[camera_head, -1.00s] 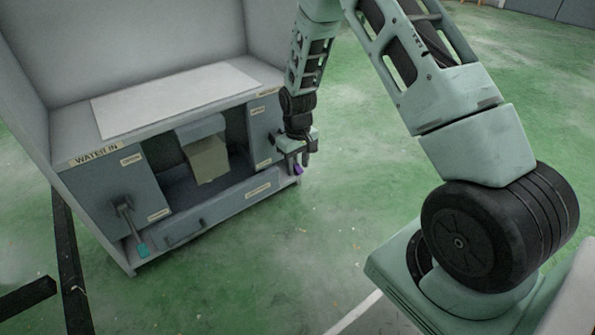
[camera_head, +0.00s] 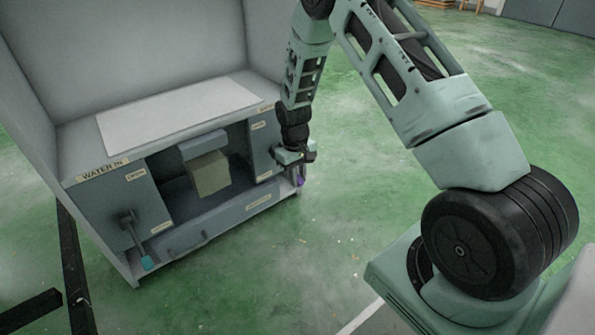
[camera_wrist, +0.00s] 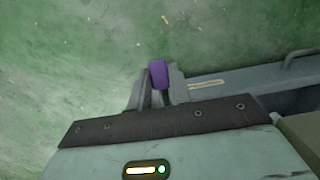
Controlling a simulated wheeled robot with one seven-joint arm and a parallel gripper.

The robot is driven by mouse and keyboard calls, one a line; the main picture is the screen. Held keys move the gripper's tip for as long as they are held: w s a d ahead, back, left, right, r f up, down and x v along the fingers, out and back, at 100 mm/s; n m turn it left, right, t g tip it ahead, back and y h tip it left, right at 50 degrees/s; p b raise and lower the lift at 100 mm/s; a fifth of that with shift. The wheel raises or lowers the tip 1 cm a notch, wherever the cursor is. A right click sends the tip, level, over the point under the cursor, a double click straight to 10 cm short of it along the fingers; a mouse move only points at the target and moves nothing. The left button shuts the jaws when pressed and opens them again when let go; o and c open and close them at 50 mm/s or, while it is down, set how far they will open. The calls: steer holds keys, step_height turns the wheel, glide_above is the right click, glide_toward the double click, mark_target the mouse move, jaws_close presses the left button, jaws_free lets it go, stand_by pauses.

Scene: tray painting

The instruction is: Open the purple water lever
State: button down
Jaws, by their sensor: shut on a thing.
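The purple water lever (camera_head: 301,182) is at the right end of the grey cabinet's front in the head view, just below my gripper (camera_head: 299,168). In the wrist view the lever's purple end (camera_wrist: 159,74) shows between the fingers of my gripper (camera_wrist: 160,90). My gripper is shut on the lever, with the purple end sticking out past the fingers. The rest of the lever is mostly hidden by my gripper.
The cabinet (camera_head: 245,203) has a "WATER IN" label and a teal-tipped lever (camera_head: 147,263) at its left. A yellowish block (camera_head: 209,174) sits in the middle opening. Green floor (camera_head: 350,240) in front is clear.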

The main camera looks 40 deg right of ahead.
step_height(320, 180, up, 2)
steer(key=p, duration=0.2)
steer(key=g+p, duration=0.1)
steer(key=shift+s+r+g+p, duration=0.1)
steer(key=shift+r+g+p, duration=0.1)
steer(key=shift+g+p, duration=0.15)
steer(key=shift+r+g+p, duration=0.55)
steer(key=shift+g+p, duration=0.2)
steer(key=shift+p, duration=0.5)
steer(key=c, duration=1.3)
jaws_free()
steer(key=shift+s, duration=0.1)
steer(key=p+v, duration=0.6)
steer(key=v, duration=1.1)
steer(key=shift+w+a+p, duration=0.1)
steer(key=shift+w+p, duration=0.1)
steer(key=shift+p, duration=0.1)
